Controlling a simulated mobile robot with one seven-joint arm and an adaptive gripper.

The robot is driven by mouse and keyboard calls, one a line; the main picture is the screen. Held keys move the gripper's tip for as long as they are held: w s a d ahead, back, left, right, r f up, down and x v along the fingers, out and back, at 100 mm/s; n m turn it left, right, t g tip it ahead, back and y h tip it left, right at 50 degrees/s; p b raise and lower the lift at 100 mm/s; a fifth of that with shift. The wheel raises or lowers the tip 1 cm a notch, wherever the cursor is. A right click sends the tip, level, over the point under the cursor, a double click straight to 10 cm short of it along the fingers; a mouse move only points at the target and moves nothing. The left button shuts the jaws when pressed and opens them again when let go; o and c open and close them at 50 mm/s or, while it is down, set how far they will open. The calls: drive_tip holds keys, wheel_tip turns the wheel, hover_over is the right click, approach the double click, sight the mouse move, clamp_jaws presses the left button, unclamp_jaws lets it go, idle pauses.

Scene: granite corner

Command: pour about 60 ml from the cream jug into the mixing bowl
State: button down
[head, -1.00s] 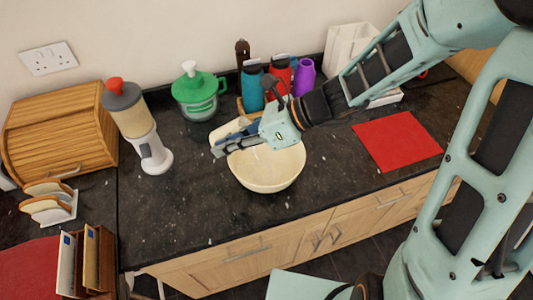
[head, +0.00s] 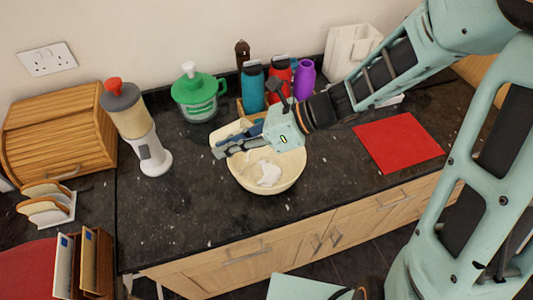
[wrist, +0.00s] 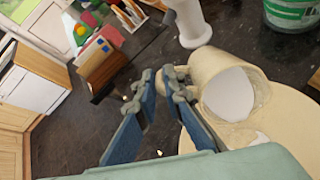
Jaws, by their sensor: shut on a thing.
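The cream-coloured jug (head: 222,131) is held at the back left rim of the mixing bowl. In the wrist view the jug (wrist: 207,66) is tilted over the bowl, with white liquid showing inside its mouth. My gripper (head: 240,142) is shut on the jug; its blue and grey fingers (wrist: 163,84) show beside the jug in the wrist view. The exact grip point is partly hidden. The cream mixing bowl (head: 272,186) stands upright on the dark counter with a white patch of liquid inside. The bowl's rim (wrist: 297,112) also shows at the lower right of the wrist view.
A dispenser with a red top (head: 137,125) and a green lidded jar (head: 196,95) stand behind and left. Several bottles, including a teal one (head: 252,88), stand behind the bowl. A red mat (head: 398,140) lies right. The counter left of the bowl is clear.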

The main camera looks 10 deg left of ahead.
drive_tip(key=shift+w+d+f+y+b, duration=0.1)
drive_tip(key=shift+d+f+y+b, duration=0.25)
drive_tip(key=shift+b, duration=0.75)
drive_tip(key=shift+w+d+f+y+b, duration=0.1)
drive_tip(key=shift+y+b, duration=0.45)
drive_tip(key=shift+b, duration=0.5)
drive_tip(key=p, duration=0.1)
drive_tip(key=r+p, duration=0.1)
drive_tip(key=shift+s+a+r+n+p, duration=0.15)
drive_tip(key=shift+a+r+n+p, duration=0.15)
drive_tip(key=shift+p, duration=0.1)
drive_tip(key=h+p, duration=0.1)
drive_tip(key=p, duration=0.1)
drive_tip(key=h+p, duration=0.1)
drive_tip(key=shift+s+a+r+p, duration=0.1)
drive_tip(key=shift+a+r+p, duration=0.2)
drive_tip(key=shift+r+p, duration=0.1)
drive_tip(key=shift+a+h+p, duration=0.15)
drive_tip(key=shift+h+p, duration=0.3)
drive_tip(key=shift+h, duration=0.05)
drive_tip(key=shift+a+f+h+b, duration=0.15)
drive_tip(key=shift+f+h+b, duration=0.45)
drive_tip(key=shift+f, duration=0.45)
drive_tip(key=shift+a+r+t+h, duration=0.25)
drive_tip(key=shift+a+t+h, duration=0.25)
drive_tip(key=shift+h, duration=0.5)
drive_tip(key=shift+s+a+h, duration=0.1)
drive_tip(key=shift+a+h, duration=0.1)
drive_tip(key=shift+h, duration=0.1)
drive_tip(key=shift+a, duration=0.1)
